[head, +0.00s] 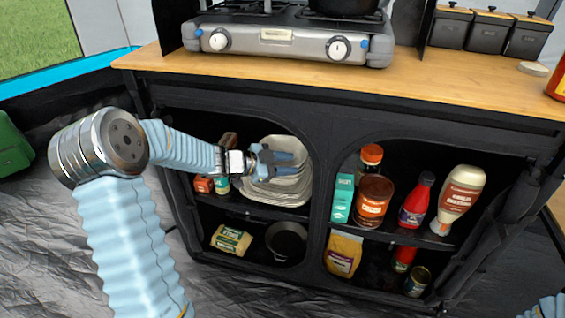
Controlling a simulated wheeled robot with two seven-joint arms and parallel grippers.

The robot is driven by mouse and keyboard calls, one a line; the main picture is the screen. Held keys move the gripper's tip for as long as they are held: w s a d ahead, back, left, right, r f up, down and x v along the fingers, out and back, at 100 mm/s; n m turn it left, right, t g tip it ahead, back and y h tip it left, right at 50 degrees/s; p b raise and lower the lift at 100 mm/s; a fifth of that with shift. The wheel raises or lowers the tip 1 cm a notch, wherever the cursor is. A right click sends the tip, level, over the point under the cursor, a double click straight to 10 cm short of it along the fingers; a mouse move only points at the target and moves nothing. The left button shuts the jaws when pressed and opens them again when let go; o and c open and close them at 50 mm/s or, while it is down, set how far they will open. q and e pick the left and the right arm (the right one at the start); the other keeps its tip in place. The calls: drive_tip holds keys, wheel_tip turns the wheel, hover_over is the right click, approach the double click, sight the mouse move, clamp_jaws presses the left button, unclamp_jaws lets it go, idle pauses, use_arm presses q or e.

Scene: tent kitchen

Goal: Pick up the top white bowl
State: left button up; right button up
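A stack of white bowls and dishes (277,197) stands on the upper left shelf of the black cabinet. The top white bowl (285,141) shows behind my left gripper, which covers much of it. My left gripper (283,166) reaches into the compartment from the left, with its fingers in front of or at the top bowl. The fingers overlap the dishes, so I cannot tell whether they are apart or closed on the rim. My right gripper is out of view; only a bit of my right arm shows at the bottom right corner.
The cabinet's wooden top (440,85) and a centre post (319,165) frame the compartment. Beside the stack are small jars (203,184). A dark pan (287,241) sits below. Bottles, including a ketchup bottle (415,202), fill the right side. A stove (285,38) stands on top.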

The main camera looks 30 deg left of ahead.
use_arm(q)
drive_tip(key=shift+x, duration=0.95)
drive_tip(key=shift+c, duration=0.4)
clamp_jaws()
